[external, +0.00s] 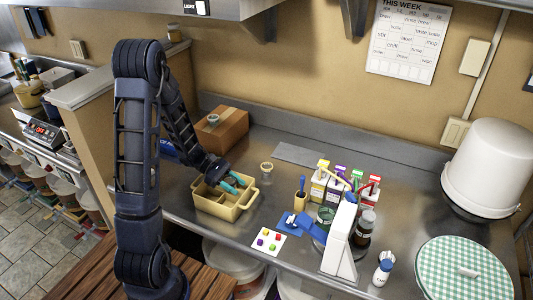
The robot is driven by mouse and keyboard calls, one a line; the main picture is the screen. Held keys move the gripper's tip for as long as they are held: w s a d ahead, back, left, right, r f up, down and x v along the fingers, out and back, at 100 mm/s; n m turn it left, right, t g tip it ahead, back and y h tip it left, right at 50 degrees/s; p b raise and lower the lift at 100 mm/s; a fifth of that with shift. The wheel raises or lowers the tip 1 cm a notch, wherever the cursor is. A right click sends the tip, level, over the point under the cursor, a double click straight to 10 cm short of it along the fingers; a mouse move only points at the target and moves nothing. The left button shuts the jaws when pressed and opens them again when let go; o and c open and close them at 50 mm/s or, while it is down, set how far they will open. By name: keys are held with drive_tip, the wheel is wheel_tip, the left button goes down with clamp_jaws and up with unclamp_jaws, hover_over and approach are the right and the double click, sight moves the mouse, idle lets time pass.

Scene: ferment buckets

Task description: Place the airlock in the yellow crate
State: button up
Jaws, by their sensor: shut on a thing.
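The yellow crate (233,212) stands on the steel counter, left of the middle, with a divided inside and a handle at its right end. My gripper (233,183), with teal fingers, is at the crate's opening, above its right part. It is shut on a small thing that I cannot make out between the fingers. I cannot tell whether the fingers or the thing touch the crate. I cannot clearly pick out the airlock; it may be what the fingers hide.
A small clear jar (266,172) stands close right of the crate. A cardboard box (230,128) is behind it. A white card with coloured squares (268,241) lies at the front.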

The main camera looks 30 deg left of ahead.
drive_tip(key=shift+f, duration=1.55)
drive_tip(key=shift+f, duration=0.15)
drive_tip(key=o, duration=0.9)
drive_tip(key=shift+o, duration=0.2)
